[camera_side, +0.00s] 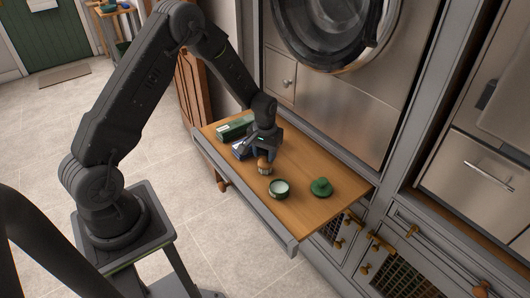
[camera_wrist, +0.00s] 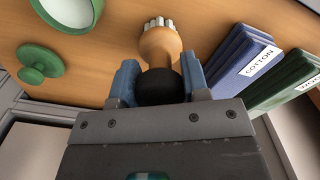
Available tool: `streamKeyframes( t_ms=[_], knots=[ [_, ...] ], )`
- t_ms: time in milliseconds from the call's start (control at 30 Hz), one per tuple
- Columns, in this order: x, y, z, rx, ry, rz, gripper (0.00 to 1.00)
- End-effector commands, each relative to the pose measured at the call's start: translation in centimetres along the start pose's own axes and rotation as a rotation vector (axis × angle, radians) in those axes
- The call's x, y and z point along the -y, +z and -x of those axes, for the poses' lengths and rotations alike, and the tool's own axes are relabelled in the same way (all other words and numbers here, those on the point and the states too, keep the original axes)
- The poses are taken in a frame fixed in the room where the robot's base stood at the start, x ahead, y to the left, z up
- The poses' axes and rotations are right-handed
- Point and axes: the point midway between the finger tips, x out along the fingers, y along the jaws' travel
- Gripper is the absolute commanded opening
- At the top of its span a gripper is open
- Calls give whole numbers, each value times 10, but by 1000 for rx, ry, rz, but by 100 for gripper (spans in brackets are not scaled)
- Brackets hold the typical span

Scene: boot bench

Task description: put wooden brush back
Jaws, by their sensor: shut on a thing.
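The wooden brush (camera_side: 264,168) is under my gripper (camera_side: 265,154) over the wooden bench top. In the wrist view the brush (camera_wrist: 160,45) has a light wooden body with pale bristles at its far end and a dark rounded end toward me. The blue fingers of my gripper (camera_wrist: 158,85) are shut on the dark end, one on each side. I cannot tell whether the brush touches the bench top.
An open green tin (camera_side: 279,189) with pale contents stands near the brush. A green knobbed lid (camera_side: 321,187) lies to its right. A blue block marked COTTON (camera_wrist: 240,58) and a green labelled block (camera_side: 236,127) lie behind. The bench top's (camera_side: 310,215) front right is clear.

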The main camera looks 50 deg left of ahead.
Motion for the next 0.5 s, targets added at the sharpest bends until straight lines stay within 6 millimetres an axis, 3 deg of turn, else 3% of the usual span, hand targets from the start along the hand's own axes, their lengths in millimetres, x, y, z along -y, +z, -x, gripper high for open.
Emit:
streamKeyframes(
  t_ms=[233, 267, 500],
  knots=[
    [0, 0, -3, 1, 0, 0, 18],
    [0, 0, -3, 1, 0, 0, 44],
    [0, 0, -2, 0, 0, 0, 67]
  ],
)
